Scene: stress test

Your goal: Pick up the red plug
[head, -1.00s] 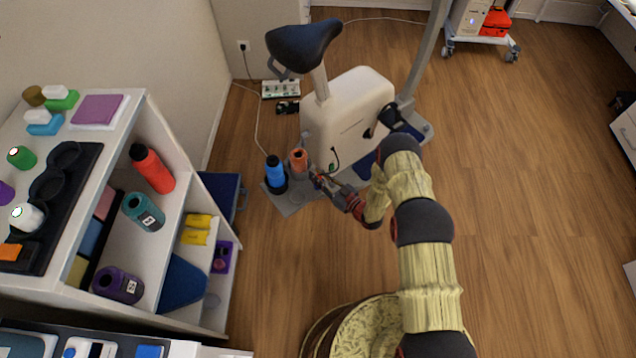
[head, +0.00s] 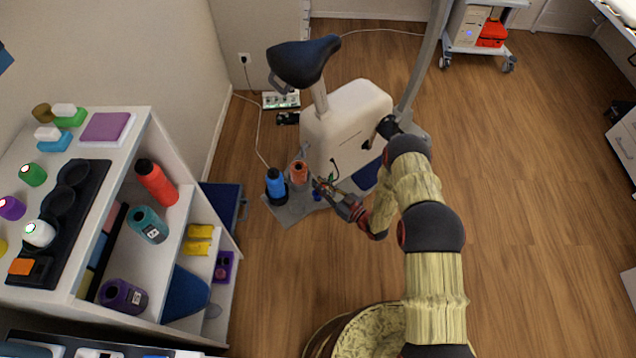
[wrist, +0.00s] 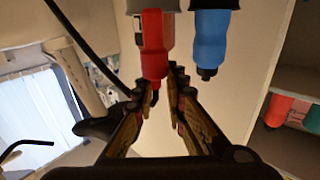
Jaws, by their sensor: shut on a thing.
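My gripper (head: 326,185) is low beside the exercise bike's white body, and its jaws are closed in. In the wrist view its fingers (wrist: 156,98) point at the lower end of a red bottle-like thing (wrist: 152,45). A black cable (wrist: 90,45) runs down to the fingertips. The red plug seems to be between the fingertips, but it is small, dark and mostly hidden by them. In the head view the red bottle-like thing (head: 299,172) stands upright just left of the fingertips; I cannot tell whether they touch it.
A blue bottle (head: 276,186) stands left of the red one on a grey base (head: 290,215). The bike (head: 345,115) with its dark seat is close behind my gripper. A white shelf (head: 135,140) with bottles and boxes is on the left.

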